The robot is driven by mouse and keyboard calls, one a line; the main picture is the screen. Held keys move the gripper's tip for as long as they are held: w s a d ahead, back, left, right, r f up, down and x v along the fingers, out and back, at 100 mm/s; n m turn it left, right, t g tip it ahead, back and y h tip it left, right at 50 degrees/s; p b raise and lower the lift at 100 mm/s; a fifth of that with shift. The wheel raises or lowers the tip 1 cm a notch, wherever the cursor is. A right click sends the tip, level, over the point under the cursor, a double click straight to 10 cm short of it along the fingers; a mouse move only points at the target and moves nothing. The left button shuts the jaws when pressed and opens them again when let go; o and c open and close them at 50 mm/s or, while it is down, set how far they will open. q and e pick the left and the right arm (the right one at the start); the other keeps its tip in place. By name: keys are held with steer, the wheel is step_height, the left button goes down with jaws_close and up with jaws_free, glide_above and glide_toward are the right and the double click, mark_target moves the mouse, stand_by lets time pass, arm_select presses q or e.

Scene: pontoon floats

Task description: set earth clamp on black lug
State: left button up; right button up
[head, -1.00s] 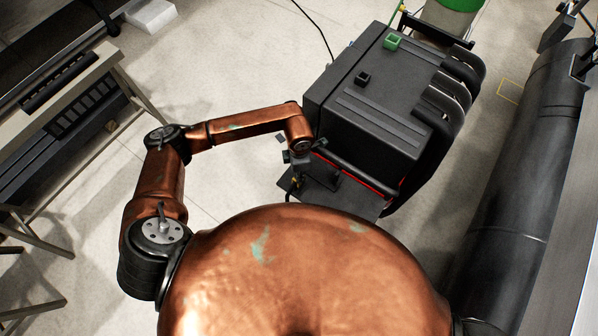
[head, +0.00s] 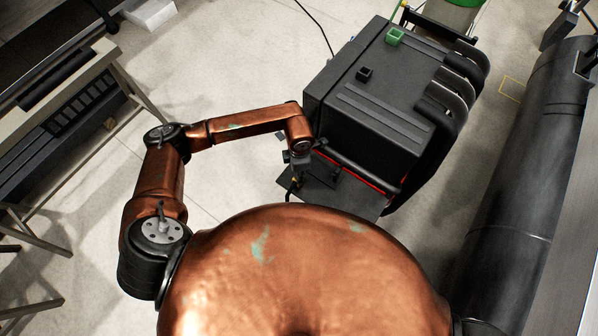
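A small black square socket, likely the black lug (head: 364,73), stands on top of the large black cabinet (head: 366,122). A similar green lug (head: 394,37) stands farther back on the same top. My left arm reaches in from the left, and my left gripper (head: 297,179) hangs low at the cabinet's near side, over a dark flat plate (head: 345,197). It is well short of the black lug. Its fingers are small and dark here, so I cannot tell their opening or whether they hold anything. I cannot make out the earth clamp. My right gripper is out of view.
A dark bar with a red edge (head: 362,173) runs along the cabinet's near side. Thick black rounded parts (head: 446,97) line its right. A large dark cylinder (head: 522,170) lies farther right. A workbench (head: 75,105) stands at left. The pale floor between is clear.

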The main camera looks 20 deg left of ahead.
arm_select(q)
steer(key=o, duration=0.4)
steer(key=shift+s, duration=0.1)
step_height(320, 180, up, 12)
steer(key=shift+r, duration=0.1)
stand_by(0.4)
